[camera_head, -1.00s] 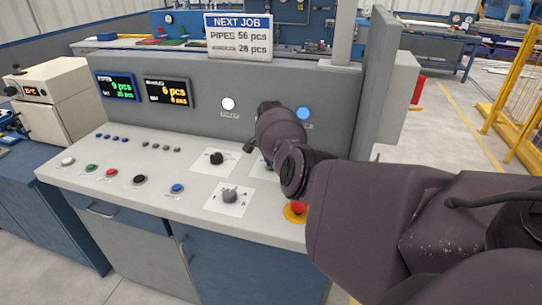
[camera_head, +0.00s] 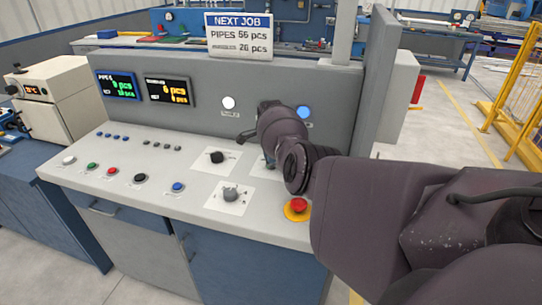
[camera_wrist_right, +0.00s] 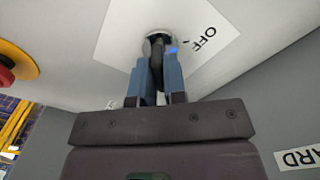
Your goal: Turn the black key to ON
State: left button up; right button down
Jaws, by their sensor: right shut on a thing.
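The black key (camera_wrist_right: 157,50) sits in a round lock on a white plate (camera_wrist_right: 118,30) marked OFF, in the right wrist view. My right gripper (camera_wrist_right: 158,68) has its two blue fingers on either side of the key and is shut on it. A blue mark shows beside the key, near the OFF lettering. The ON mark is not visible. In the head view my right wrist hangs over the right part of the console and hides the key and most of the fingers. My left gripper is not in view.
A red emergency button (camera_head: 299,205) on a yellow base is close to my right arm; it also shows in the wrist view (camera_wrist_right: 8,75). A black knob (camera_head: 217,157) and a grey knob (camera_head: 231,193) are left of my wrist. The upright grey panel (camera_head: 210,105) stands behind.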

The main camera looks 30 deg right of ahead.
jog(key=shift+d, duration=0.1)
jog(key=c, duration=1.2)
grip_release()
jog(key=shift+r, duration=0.6)
notch_tip(320, 180, up, 10)
jog(key=shift+f+p, duration=0.15)
jog(key=shift+p, duration=0.65)
